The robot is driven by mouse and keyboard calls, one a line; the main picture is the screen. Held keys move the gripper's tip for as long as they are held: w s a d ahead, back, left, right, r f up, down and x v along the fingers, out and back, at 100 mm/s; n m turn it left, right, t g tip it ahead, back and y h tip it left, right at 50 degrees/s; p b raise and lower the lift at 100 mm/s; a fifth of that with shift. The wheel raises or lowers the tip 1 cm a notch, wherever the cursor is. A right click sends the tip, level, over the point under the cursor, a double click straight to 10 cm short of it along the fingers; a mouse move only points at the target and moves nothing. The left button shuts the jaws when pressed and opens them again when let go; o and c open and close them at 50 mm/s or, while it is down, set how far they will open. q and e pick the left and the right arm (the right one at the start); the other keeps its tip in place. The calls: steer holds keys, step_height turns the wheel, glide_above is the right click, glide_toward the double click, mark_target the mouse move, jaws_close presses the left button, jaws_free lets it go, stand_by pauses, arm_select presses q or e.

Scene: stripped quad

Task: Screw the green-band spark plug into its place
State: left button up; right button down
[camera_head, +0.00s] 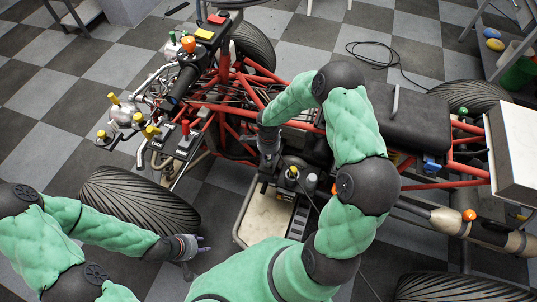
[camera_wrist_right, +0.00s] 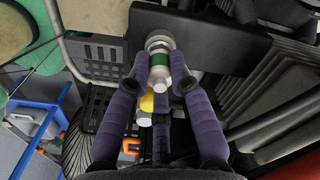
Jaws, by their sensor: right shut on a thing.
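The green-band spark plug (camera_wrist_right: 159,58) shows in the right wrist view, with a white body, a green band and a metal end pointing away from the palm. My right gripper (camera_wrist_right: 159,82) is shut on its white body with purple fingers. The metal end lies over a dark flat part (camera_wrist_right: 215,38); I cannot tell whether it touches or sits in it. In the head view my right gripper (camera_head: 266,165) points down beside the engine area of the quad, and the plug cannot be made out there. My left gripper (camera_head: 193,246) is low at the left, away from the plug; its finger state is unclear.
The quad's red frame (camera_head: 262,98) and black seat (camera_head: 412,118) surround the right arm. A pale tray (camera_head: 252,222) and a yellow-topped part (camera_head: 292,173) are close to the right gripper. A front tyre (camera_head: 138,201) stands near the left gripper. Checkered floor is open at the left.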

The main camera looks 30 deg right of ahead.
steer(key=c, duration=1)
jaws_free()
steer(key=shift+c, duration=0.2)
step_height(320, 180, up, 12)
steer(key=s+a+f+n+y+p, duration=0.2)
steer(key=s+a+f+n, duration=0.15)
steer(key=a, duration=0.25)
steer(key=s+a+f+n+y+p, duration=0.1)
steer(key=s+a+f+n+p, duration=0.1)
steer(key=s+a+f+n, duration=0.25)
steer(key=s+a+f+n+y+p, duration=0.1)
steer(key=s+a+f+n+p, duration=0.1)
steer(key=s+a+n, duration=0.5)
steer(key=shift+s+a+f+n+p, duration=0.2)
steer(key=shift+s+a+n+p, duration=0.15)
steer(key=shift+s+n+p, duration=0.5)
